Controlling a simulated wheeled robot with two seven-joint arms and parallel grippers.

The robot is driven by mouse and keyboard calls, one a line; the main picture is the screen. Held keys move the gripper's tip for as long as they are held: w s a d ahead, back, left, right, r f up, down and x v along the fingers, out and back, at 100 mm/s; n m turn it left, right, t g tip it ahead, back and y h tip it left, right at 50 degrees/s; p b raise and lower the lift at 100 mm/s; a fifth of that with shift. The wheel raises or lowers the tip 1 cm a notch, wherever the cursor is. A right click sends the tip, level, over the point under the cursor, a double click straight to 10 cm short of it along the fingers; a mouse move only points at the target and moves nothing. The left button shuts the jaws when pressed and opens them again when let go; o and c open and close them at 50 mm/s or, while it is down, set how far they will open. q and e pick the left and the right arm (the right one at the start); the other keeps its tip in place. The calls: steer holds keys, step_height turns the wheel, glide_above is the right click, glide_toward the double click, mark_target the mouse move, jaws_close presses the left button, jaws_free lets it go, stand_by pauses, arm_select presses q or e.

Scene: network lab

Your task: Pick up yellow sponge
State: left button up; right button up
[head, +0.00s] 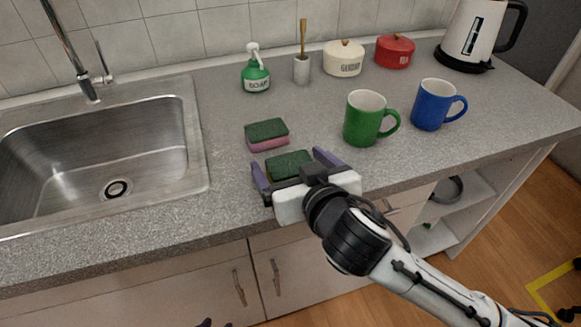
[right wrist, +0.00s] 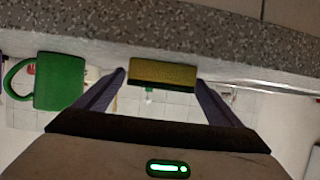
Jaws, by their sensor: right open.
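The yellow sponge (head: 288,165) lies on the grey counter near its front edge, its dark green scouring side up. In the right wrist view its yellow side (right wrist: 163,73) shows between the fingers. My right gripper (head: 286,160) is open, with one purple finger on each side of the sponge and a visible gap to each in the wrist view. Part of the sponge is hidden behind the gripper in the head view. Only a small dark purple tip of my left gripper (head: 213,323) shows at the bottom edge of the head view; its opening cannot be judged.
A pink sponge (head: 267,135) with a green top lies just behind. A green mug (head: 362,119) and blue mug (head: 431,105) stand to the right. A soap bottle (head: 256,77), jars and a kettle (head: 474,35) stand at the back. The sink (head: 198,150) is left.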

steer(key=c, duration=1.1)
